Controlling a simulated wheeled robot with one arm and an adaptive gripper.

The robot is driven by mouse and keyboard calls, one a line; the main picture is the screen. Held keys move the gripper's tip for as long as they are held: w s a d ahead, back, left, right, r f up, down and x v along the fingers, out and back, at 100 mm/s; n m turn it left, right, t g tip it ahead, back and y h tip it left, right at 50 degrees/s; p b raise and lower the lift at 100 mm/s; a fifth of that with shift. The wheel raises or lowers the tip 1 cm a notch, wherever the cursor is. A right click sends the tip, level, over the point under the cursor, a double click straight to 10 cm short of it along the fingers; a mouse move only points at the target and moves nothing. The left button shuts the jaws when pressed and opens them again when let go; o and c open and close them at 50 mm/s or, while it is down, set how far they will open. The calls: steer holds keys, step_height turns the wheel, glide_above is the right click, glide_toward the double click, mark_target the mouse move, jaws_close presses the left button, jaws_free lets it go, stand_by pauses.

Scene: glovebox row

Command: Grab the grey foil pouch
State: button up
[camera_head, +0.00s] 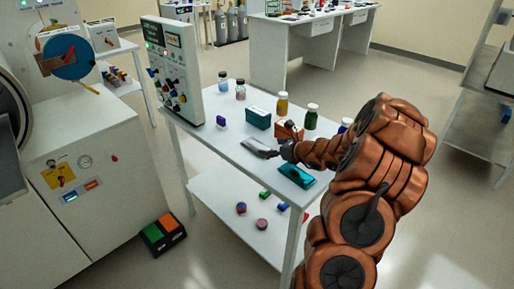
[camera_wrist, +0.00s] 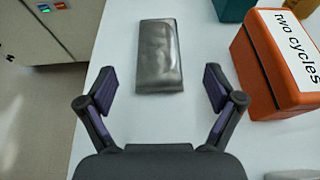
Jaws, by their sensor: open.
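The grey foil pouch (camera_wrist: 159,56) lies flat on the white table in the wrist view, in the upper middle, just ahead of my gripper (camera_wrist: 159,90). My gripper's two fingers are spread wide and empty, with the pouch lined up between and beyond their tips. In the head view the pouch (camera_head: 260,148) lies on the tabletop near its front edge, and my gripper (camera_head: 283,148) is close beside it on the right.
An orange box labelled "two cycles" (camera_wrist: 273,66) stands close to the right of the pouch. A green box (camera_head: 257,117), jars and bottles stand behind. A teal item (camera_head: 297,175) lies near the front edge. The tabletop left of the pouch is clear.

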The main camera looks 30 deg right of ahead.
mark_target(257, 145)
steer(key=shift+p+x, duration=1.1)
steer(key=shift+x, duration=2.5)
steer(key=shift+a, duration=0.15)
steer(key=c, duration=1.3)
